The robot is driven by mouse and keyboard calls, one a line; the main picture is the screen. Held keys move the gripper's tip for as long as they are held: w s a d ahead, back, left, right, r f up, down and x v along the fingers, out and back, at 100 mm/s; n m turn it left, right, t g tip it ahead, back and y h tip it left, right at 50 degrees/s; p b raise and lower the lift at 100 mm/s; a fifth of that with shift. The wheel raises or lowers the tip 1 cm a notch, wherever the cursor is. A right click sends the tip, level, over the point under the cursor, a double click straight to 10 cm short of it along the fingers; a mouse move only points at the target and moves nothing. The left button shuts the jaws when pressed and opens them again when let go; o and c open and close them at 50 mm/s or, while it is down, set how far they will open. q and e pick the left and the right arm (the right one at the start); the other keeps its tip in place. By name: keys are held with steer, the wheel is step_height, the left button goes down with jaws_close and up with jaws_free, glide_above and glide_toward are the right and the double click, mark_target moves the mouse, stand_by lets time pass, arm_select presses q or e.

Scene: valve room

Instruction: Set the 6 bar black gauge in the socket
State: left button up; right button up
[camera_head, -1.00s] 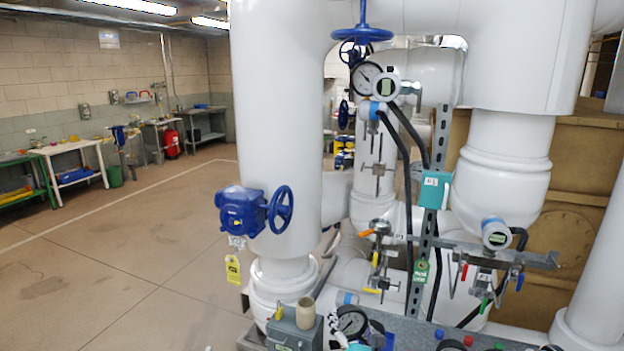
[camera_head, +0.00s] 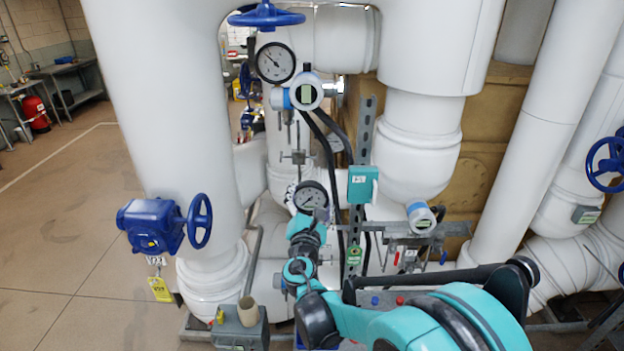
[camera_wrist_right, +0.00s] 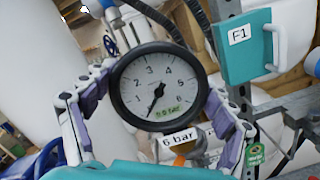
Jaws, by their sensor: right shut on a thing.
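The black-rimmed gauge (camera_head: 311,196) with a white face is held up in front of the pipework in the head view. In the right wrist view the gauge (camera_wrist_right: 159,87) shows a scale to 6, a small green display and a "6 bar" label below it. My right gripper (camera_head: 308,200) is shut on it, with a finger on each side of the rim in the right wrist view (camera_wrist_right: 160,100). The gauge's lower end is mostly hidden. An orange part (camera_wrist_right: 180,158) shows just below the label. I cannot make out the socket. My left gripper is out of view.
A teal box (camera_head: 363,184) on a slotted upright stands just right of the gauge. Another gauge (camera_head: 275,62) and a blue-white transmitter (camera_head: 305,92) are above. A blue handwheel valve (camera_head: 160,224) is at left. Thick white pipes surround the spot.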

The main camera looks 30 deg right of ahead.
steer(key=shift+w+d+f+b, duration=0.2)
steer(key=shift+w+d+b, duration=0.2)
steer(key=shift+d, duration=0.05)
steer(key=w+d+f+b, duration=0.2)
steer(key=w+f+b, duration=0.2)
steer(key=shift+w+d+f, duration=0.2)
steer(key=shift+w+d, duration=0.2)
steer(key=shift+f, duration=0.15)
stand_by(0.9)
steer(key=shift+f+b, duration=0.25)
steer(key=shift+b, duration=0.15)
steer(key=shift+f, duration=0.1)
stand_by(0.8)
steer(key=shift+f+b, duration=0.4)
steer(key=shift+b, duration=0.2)
